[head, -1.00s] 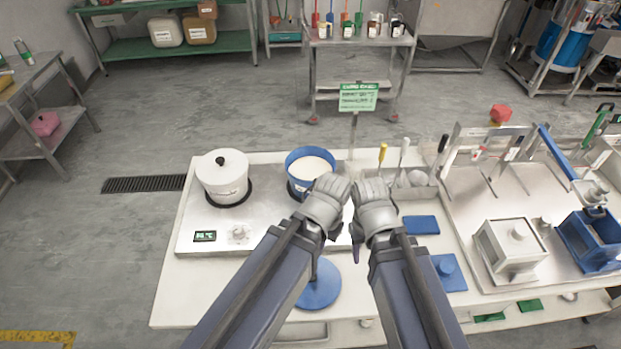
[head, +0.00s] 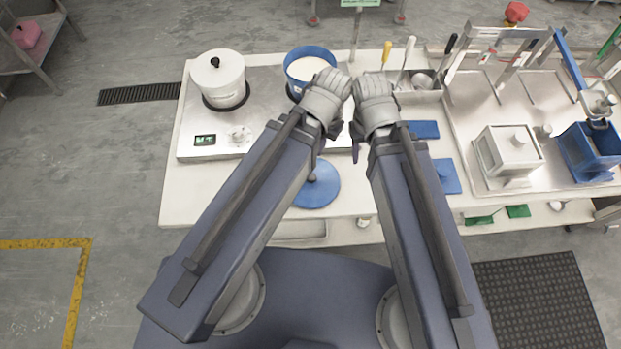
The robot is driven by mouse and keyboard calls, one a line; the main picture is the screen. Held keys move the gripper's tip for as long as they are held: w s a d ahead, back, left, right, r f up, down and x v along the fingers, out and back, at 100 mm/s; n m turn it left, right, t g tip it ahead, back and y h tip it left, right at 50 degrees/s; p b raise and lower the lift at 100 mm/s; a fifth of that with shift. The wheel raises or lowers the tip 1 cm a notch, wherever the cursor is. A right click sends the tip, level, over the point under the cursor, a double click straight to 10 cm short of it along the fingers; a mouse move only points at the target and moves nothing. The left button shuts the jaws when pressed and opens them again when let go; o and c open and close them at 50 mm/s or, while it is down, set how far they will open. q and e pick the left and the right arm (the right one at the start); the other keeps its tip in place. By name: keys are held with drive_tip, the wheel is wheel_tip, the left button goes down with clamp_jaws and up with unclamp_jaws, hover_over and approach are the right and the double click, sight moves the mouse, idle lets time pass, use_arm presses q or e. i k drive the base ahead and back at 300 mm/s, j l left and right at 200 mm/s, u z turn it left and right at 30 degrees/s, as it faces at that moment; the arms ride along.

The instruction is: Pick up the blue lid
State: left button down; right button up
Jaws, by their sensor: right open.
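A round blue lid (head: 318,188) with a small knob lies flat near the front edge of the white table (head: 240,205), partly hidden by my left arm. The blue pot (head: 303,66), open and with pale contents, stands behind it on the cooktop. My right gripper (head: 356,146) is open, behind and to the right of the lid in the picture, mostly hidden under its own wrist. My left gripper (head: 318,150) is mostly covered by its arm, near the lid's back side, and its jaws cannot be made out. I see no contact with the lid.
A white lidded pot (head: 217,75) stands on the cooktop's left. A square blue lid (head: 447,177) and a flat blue piece (head: 423,129) lie right of my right arm. A white box (head: 508,152) and blue container (head: 589,150) stand farther right. The table's front left is bare.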

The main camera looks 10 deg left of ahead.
sight(322, 185)
drive_tip(key=k+j+z, duration=0.45)
drive_tip(key=k+z, duration=0.25)
drive_tip(key=i, duration=0.05)
